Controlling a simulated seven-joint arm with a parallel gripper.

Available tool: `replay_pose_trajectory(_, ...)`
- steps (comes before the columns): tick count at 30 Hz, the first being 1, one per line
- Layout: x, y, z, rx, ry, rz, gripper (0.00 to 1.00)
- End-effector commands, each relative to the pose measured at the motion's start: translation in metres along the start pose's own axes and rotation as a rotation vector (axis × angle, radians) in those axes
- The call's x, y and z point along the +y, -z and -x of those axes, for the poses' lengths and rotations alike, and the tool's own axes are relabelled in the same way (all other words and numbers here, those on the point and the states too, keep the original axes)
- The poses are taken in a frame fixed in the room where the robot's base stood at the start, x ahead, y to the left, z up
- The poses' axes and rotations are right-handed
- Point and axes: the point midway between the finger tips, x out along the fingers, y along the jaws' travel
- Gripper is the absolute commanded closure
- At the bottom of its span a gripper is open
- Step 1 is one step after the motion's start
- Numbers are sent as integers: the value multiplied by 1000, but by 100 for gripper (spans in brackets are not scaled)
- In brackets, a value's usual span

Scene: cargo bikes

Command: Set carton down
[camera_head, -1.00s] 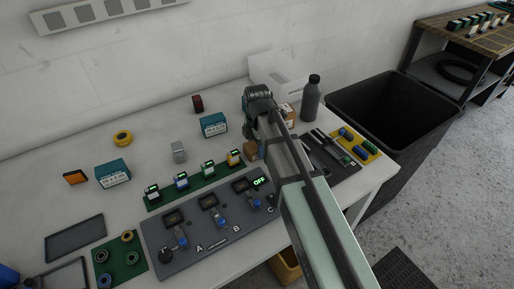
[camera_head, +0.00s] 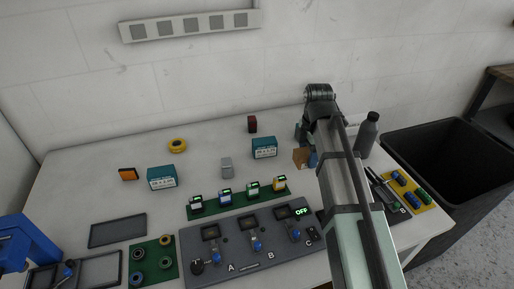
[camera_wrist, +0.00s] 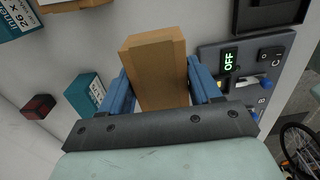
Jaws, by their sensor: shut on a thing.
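A brown cardboard carton (camera_wrist: 157,70) is held between the two blue fingers of my gripper (camera_wrist: 160,88) in the wrist view. In the head view the carton (camera_head: 301,157) shows just left of my arm, with a blue finger (camera_head: 313,160) beside it. My gripper is shut on it. It lies behind the grey panel's OFF display and right of a teal box (camera_head: 264,148). Whether the carton touches the table (camera_head: 105,190) cannot be told. My arm hides part of the gripper and the table behind it.
The grey switch panel (camera_head: 270,256) and a green strip with small devices (camera_head: 236,203) lie in front. Another teal box (camera_head: 162,178), a grey block (camera_head: 227,168) and a red block (camera_head: 252,124) stand leftward. A dark bottle (camera_head: 367,135) stands right of my arm. Back-left table is mostly clear.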

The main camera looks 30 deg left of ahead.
Motion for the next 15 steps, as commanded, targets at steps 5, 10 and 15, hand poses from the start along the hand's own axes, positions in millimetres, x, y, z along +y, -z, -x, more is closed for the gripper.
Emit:
replay_pose_trajectory(5,3,16,1,0,0,24,74)
replay_pose_trajectory(10,12,57,-3,0,1,88,74)
replay_pose_trajectory(15,42,110,-6,0,0,170,74)
